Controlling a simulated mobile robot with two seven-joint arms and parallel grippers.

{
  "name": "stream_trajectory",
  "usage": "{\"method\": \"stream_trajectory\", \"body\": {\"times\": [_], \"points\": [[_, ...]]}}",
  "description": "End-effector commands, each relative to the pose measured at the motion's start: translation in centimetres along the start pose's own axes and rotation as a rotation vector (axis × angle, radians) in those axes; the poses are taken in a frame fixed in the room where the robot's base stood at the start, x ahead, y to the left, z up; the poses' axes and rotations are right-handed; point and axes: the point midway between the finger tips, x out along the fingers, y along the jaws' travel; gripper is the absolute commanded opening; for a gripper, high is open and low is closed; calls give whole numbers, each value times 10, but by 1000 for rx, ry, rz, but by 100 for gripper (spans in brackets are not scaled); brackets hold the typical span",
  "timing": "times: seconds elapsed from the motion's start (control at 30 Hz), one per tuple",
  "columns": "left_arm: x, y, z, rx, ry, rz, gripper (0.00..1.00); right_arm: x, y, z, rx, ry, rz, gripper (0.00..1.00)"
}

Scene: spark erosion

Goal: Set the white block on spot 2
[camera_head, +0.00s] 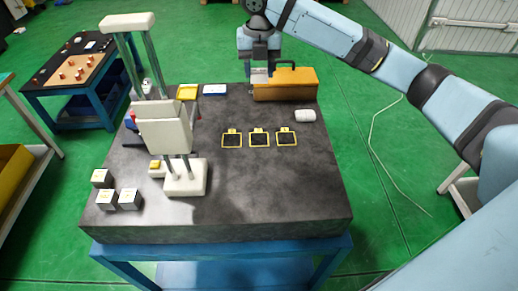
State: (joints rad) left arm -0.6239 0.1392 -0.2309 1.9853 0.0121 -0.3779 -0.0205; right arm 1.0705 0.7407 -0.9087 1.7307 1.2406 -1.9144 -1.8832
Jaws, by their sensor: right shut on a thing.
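My right gripper (259,70) is at the back of the dark table (270,190), above and just left of the orange toolbox (285,84). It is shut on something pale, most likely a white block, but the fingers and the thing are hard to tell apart. Three black square spots with yellow frames lie in a row mid-table: a left one (232,139), a middle one (259,138) and a right one (287,138). Their tab numbers are too small to read. All three look empty. My left gripper is not in view.
Three pale cubes (129,199) sit at the table's front left. A tall white press-like machine (165,130) stands on the left. A white roll (305,116) lies right of the spots. The front right is clear.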

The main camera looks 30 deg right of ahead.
Motion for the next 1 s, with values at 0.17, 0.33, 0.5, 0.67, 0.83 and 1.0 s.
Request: {"method": "stream_trajectory", "body": {"times": [0.17, 0.33, 0.5, 0.67, 0.83, 1.0], "points": [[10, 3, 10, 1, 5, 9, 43, 21, 0, 0, 1, 0, 0, 14], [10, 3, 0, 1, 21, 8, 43, 53, -1, -1, 1, 4, -3, 14], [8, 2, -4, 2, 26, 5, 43, 99, -1, 0, 2, 3, -3, 14], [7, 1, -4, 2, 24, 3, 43, 140, 0, -1, 1, 3, -2, 14], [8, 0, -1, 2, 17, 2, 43, 166, 0, 0, 1, 1, 0, 14], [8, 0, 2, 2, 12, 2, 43, 177, 0, 0, 1, 0, -1, 14]]}}
